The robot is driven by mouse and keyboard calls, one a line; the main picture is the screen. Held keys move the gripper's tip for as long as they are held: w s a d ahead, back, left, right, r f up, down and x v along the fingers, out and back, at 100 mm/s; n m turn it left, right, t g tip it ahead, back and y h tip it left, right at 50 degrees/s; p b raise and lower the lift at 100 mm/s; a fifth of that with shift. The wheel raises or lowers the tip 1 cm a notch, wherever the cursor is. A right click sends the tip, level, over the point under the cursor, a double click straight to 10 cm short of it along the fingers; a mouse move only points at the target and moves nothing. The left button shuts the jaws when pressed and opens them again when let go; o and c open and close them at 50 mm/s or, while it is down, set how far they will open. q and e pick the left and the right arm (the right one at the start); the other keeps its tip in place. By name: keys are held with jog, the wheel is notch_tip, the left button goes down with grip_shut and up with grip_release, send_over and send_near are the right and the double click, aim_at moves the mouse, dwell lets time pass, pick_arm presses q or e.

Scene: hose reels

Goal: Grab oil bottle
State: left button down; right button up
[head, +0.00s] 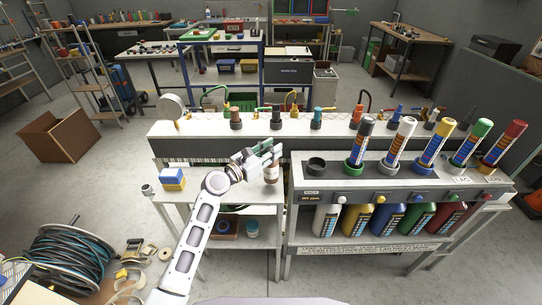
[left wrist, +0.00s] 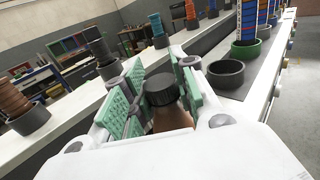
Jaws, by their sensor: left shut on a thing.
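The oil bottle (head: 271,174) is small and brown with a pale label, and stands upright over the right end of a white cart top. In the left wrist view its black ribbed cap (left wrist: 160,88) and brown shoulder (left wrist: 172,118) show between green finger pads. My left gripper (head: 265,150) reaches in from the left and is shut on the bottle, its fingers on both sides of it near the top. I cannot tell whether the bottle's base touches the cart. My right gripper is not in view.
A rack (head: 300,185) to the right holds several tilted tubes and a row of coloured bottles below. A long white ledge (head: 190,127) with fittings runs behind. Blue and yellow blocks (head: 173,178) sit on the cart (head: 203,196). A hose reel (head: 72,258) lies lower left.

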pick_arm(q)
notch_tip(320, 180, up, 5)
jog(key=shift+f+p, duration=0.1)
jog(key=shift+p, duration=0.3)
jog(key=shift+r, duration=0.4)
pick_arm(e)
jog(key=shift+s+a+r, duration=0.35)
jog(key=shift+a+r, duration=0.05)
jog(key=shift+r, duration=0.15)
